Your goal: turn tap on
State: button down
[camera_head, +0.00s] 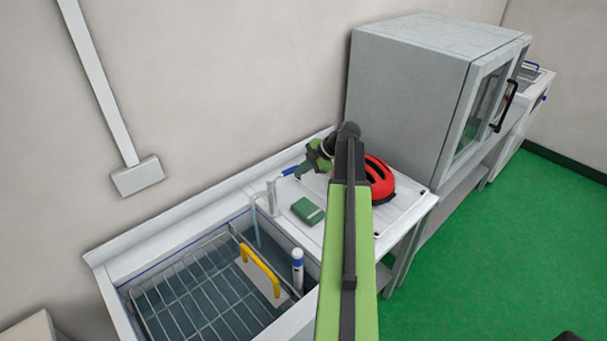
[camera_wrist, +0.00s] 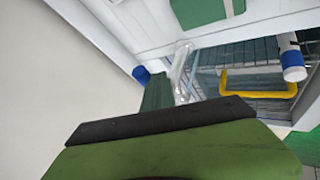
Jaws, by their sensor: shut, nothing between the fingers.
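The tap (camera_head: 272,196) stands at the back edge of the sink, with a blue-tipped lever (camera_head: 290,171) pointing right. In the wrist view the blue tip (camera_wrist: 140,74) touches or nearly touches the end of my gripper (camera_wrist: 157,92); I cannot tell if they are in contact. The tap's pale body (camera_wrist: 182,66) shows just right of the fingers there. My gripper (camera_head: 303,172) is shut and empty beside the lever. A thin pale streak hangs below the spout in the head view; I cannot tell whether it is water.
The sink basin (camera_head: 140,291) holds a wire rack, a yellow-handled board (camera_head: 262,272) and a white-and-blue bottle (camera_head: 297,270). A green box (camera_head: 307,211) and a red helmet (camera_head: 381,178) sit on the drainer. A grey cabinet (camera_head: 410,95) stands right; the wall is close behind.

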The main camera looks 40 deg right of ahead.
jog(key=shift+w+d, duration=0.2)
jog(key=shift+w, duration=0.65)
jog(key=s+d+r+p, duration=0.3)
jog(key=s+r+p, duration=0.3)
jog(key=s, duration=0.3)
jog(key=shift+d+r+p, duration=0.4)
jog(key=shift+p, duration=0.05)
